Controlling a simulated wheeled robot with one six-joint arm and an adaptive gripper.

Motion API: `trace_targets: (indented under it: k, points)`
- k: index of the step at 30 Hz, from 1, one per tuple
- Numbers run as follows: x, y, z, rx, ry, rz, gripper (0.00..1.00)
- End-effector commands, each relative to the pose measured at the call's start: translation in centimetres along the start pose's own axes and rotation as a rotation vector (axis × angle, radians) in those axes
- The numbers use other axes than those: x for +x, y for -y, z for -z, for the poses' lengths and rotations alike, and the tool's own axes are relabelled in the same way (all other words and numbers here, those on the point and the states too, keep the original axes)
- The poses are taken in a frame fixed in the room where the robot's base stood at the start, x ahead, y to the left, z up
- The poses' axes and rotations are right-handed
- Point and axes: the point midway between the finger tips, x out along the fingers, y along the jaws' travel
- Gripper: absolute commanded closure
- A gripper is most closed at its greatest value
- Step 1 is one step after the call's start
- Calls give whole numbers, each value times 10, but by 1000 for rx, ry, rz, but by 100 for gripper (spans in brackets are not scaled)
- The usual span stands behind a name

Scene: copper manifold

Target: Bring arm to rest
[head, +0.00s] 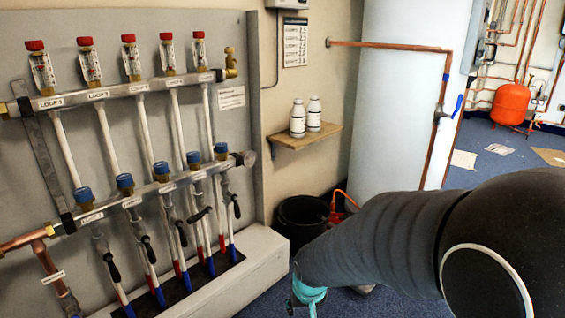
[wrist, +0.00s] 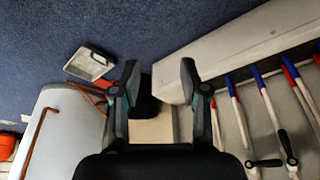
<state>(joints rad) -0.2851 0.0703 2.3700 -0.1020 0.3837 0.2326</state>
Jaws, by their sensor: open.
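My gripper (wrist: 158,82) shows in the wrist view with its two dark fingers spread apart and nothing between them. The copper manifold (head: 150,190) is on the board at the left, with red-capped gauges above and blue caps below. In the wrist view its red and blue pipe ends (wrist: 262,80) lie to the right of my gripper, apart from the fingers.
A black bucket (head: 300,215) stands on the floor beside the manifold's pale plinth (head: 245,272). A wooden shelf (head: 305,137) holds two white bottles. A white cylinder (head: 392,110) with copper pipe stands behind my arm. A red vessel (head: 510,104) is at the far right. Blue floor (wrist: 180,25) is open.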

Motion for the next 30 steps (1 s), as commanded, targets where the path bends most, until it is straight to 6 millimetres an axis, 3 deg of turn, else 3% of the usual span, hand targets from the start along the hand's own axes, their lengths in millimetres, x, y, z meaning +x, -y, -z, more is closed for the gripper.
trace_targets:
  k: [1,3,15,24,30]
  points:
    - [-24,-9,-8,-12,22,-10,55]
    - [-49,-19,-23,-31,60,-18,55]
    - [-179,-55,-90,-11,109,-18,55]
    - [-255,-73,-98,84,-90,-40,55]
    - [-282,-80,-97,117,-168,-58,55]
